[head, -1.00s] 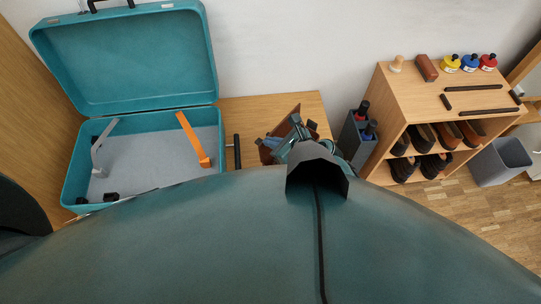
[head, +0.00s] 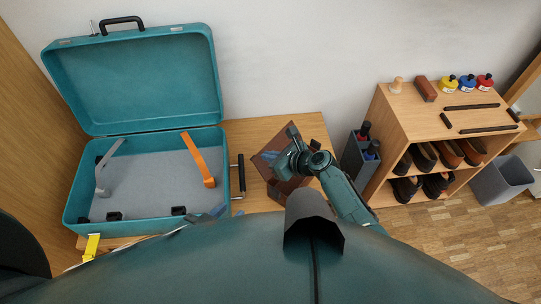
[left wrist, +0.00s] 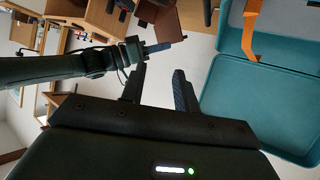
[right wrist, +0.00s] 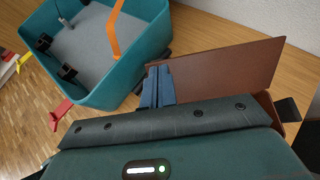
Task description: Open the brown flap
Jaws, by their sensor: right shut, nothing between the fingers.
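The brown flap (head: 268,140) belongs to a brown leather-like item (head: 279,193) on the wooden table, right of the teal suitcase. In the right wrist view the flap (right wrist: 225,75) shows as a broad flat brown panel just beyond the fingers. My right gripper (head: 269,155) is shut and empty, over or against the flap; I cannot tell whether it touches. Its blue fingertips (right wrist: 157,85) are together in the right wrist view. My left gripper (head: 218,210) is low at the suitcase's front right corner. Its fingers (left wrist: 160,82) are apart, with nothing between them.
The open teal suitcase (head: 68,205) stands left, its black handle (head: 240,176) beside the brown item. A yellow latch (head: 91,247) juts from its front. A grey bottle holder (head: 352,158) and a wooden shoe rack (head: 391,125) stand right. Some bare table (head: 300,125) shows behind.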

